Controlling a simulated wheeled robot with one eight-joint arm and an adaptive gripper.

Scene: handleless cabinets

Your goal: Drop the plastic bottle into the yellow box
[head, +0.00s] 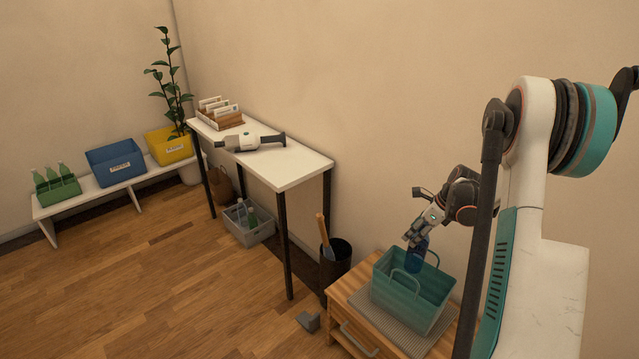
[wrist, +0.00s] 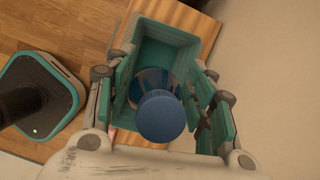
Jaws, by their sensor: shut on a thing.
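The plastic bottle is blue and see-through (head: 416,257), with a round blue cap (wrist: 161,116) facing the wrist camera. My gripper (head: 413,241) is shut on the bottle near its top. It holds the bottle upright or nearly so at the teal basket (head: 405,300), with the bottle's lower part hidden behind the basket's handle and rim. In the wrist view the basket (wrist: 168,48) lies below the bottle, between my fingers. The yellow box (head: 168,146) with a white label stands far off at the left, at the right end of a low white bench.
A blue box (head: 115,162) and a green bottle carrier (head: 56,188) share the white bench (head: 95,198). A white table (head: 285,170) with black legs stands between. A grey crate (head: 249,229) and a dark bin (head: 337,263) stand on the floor. The left floor is clear.

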